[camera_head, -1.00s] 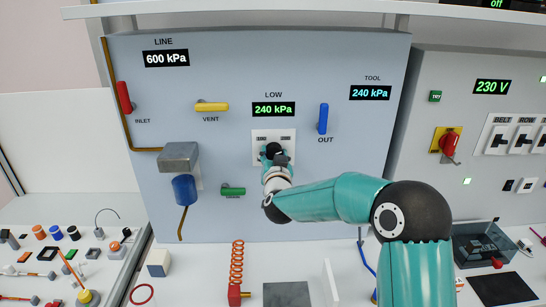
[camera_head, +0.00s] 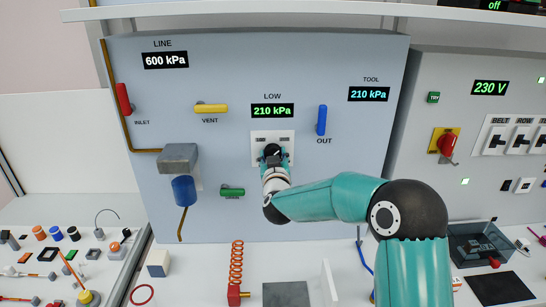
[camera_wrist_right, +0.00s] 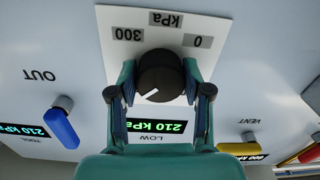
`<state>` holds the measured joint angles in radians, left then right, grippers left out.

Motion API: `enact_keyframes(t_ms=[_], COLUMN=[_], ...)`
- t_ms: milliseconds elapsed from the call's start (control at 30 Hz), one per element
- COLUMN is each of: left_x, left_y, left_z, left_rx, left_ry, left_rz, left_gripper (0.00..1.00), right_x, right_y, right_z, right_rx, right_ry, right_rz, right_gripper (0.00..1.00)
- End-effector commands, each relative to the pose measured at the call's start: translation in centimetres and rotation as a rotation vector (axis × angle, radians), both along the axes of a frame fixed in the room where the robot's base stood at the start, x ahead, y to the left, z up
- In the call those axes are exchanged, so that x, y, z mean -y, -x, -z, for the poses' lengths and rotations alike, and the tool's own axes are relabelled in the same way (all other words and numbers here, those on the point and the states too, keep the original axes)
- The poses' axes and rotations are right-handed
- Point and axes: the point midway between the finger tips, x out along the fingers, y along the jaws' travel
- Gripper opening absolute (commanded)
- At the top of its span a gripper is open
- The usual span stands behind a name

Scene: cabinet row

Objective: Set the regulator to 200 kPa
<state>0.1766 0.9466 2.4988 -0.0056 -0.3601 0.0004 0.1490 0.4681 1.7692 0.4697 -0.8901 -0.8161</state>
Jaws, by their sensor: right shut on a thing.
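The regulator knob (camera_wrist_right: 160,76) is black with a white pointer line, on a white plate (camera_wrist_right: 110,40) marked 0, 300 and kPa. My right gripper (camera_wrist_right: 160,82) is shut on the knob, one finger on each side. In the head view the right gripper (camera_head: 273,156) covers much of the knob and plate. The LOW display (camera_head: 272,111) above the plate reads 210 kPa in green. The TOOL display (camera_head: 369,94) also reads 210 kPa. The LINE display (camera_head: 165,60) reads 600 kPa. My left gripper is not in view.
Around the knob are the red INLET lever (camera_head: 123,98), yellow VENT lever (camera_head: 211,108), blue OUT lever (camera_head: 322,120) and green drain lever (camera_head: 232,191). A blue filter bowl (camera_head: 184,190) hangs at left. Small parts lie on the bench below.

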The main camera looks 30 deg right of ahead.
Motion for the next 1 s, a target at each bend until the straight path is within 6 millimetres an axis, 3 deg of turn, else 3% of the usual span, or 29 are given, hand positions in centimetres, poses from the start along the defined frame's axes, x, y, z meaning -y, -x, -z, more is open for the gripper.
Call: enact_keyframes(t_ms=[100, 133, 267, 733, 1000], left_x=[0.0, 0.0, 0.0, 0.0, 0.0], left_y=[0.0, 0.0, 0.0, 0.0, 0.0], left_z=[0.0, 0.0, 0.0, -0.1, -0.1], left_rx=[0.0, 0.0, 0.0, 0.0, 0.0], left_ry=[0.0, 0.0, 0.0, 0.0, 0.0], left_rz=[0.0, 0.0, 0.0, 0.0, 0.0], left_gripper=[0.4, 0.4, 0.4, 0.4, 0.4], right_x=[-0.1, -0.1, -0.1, -0.5, -2.6], right_y=[0.0, 0.0, 0.0, 0.6, 4.2], right_z=[0.0, 0.0, 0.0, -0.1, -0.1], right_rx=[0.0, 0.0, 0.0, 0.001, 0.0], right_ry=[0.0, 0.0, -0.001, -0.002, -0.001], right_rz=[-0.002, -0.002, -0.002, -0.002, -0.003], right_gripper=[0.14, 0.51, 0.72, 0.74, 0.74])
